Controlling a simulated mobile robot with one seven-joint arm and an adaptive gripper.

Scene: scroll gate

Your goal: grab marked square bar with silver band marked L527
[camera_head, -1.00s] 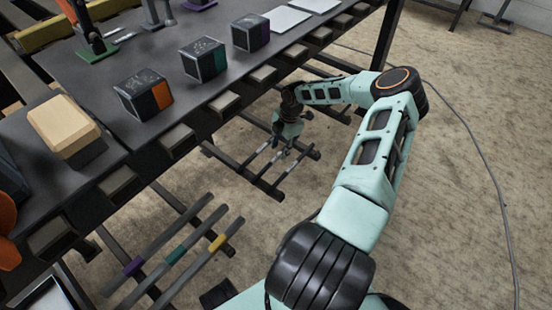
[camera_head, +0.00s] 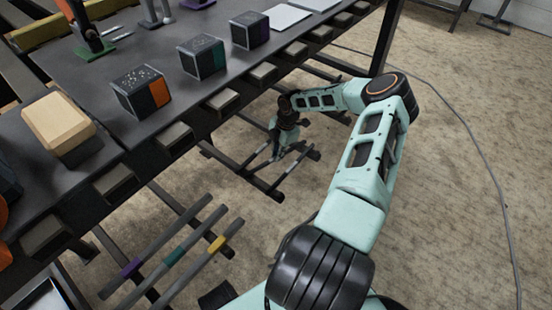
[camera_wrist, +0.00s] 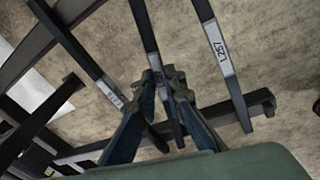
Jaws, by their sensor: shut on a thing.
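The dark bar marked L527 shows in the wrist view, with its silver band (camera_wrist: 217,49) to the right of my gripper (camera_wrist: 163,78). My gripper is apart from that bar. Its fingers are closed around the neighbouring middle bar (camera_wrist: 143,22), whose band is mostly hidden by the fingertips. A third bar (camera_wrist: 80,55) with a pale marked band lies to the left. In the head view my gripper (camera_head: 277,153) is low beside the bench, over the far rack of bars. The lettering is too small to read there.
A bench (camera_head: 160,125) stands left of my arm, bearing a tan block (camera_head: 58,120) and several dark boxes. A nearer rack holds bars with purple, green (camera_head: 174,257) and yellow bands. Rack rails (camera_wrist: 262,102) cross near the bars. Carpet right of my arm is open, with a cable (camera_head: 480,160).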

